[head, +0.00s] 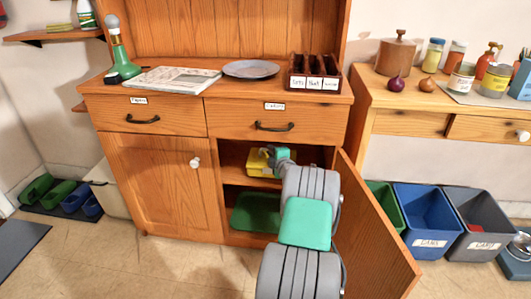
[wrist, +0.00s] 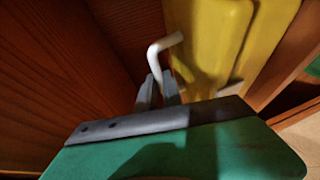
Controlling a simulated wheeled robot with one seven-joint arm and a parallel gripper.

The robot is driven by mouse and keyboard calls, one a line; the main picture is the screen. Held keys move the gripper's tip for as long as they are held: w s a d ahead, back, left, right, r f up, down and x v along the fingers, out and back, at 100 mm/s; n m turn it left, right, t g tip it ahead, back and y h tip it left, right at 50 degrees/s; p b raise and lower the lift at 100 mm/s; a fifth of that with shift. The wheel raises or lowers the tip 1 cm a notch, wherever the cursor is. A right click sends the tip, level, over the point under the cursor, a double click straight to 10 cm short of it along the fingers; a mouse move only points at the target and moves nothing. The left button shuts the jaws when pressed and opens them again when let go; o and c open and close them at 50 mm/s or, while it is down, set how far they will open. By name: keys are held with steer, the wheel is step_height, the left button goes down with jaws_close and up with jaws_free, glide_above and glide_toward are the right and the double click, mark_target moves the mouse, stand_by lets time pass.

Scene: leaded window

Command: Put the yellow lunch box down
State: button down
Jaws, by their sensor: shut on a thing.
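The yellow lunch box (head: 257,165) is inside the open right side of the wooden cabinet, at the level of the inner shelf (head: 232,177). My arm partly hides it, and I cannot tell whether its underside touches the shelf. In the wrist view the yellow box (wrist: 210,40) fills the upper right, with a bent white handle (wrist: 164,46) on its near side. My gripper (wrist: 160,82) is shut on this handle. In the head view my gripper (head: 268,153) is at the box's near right side, mostly hidden by my wrist.
The open cabinet door (head: 372,235) stands to the right of my arm. A green tray (head: 256,212) lies in the compartment below the shelf. A plate (head: 251,69), a newspaper (head: 163,79) and a dark sorter box (head: 314,75) are on the cabinet top. Bins (head: 428,215) stand at right.

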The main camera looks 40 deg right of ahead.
steer(key=b+x, duration=0.1)
steer(key=x, duration=0.4)
steer(key=shift+f+b, duration=0.2)
steer(key=shift+b, duration=0.2)
steer(key=shift+s, duration=0.1)
steer(key=shift+f, duration=0.2)
steer(key=c, duration=1.5)
jaws_free()
steer(key=shift+a, duration=0.1)
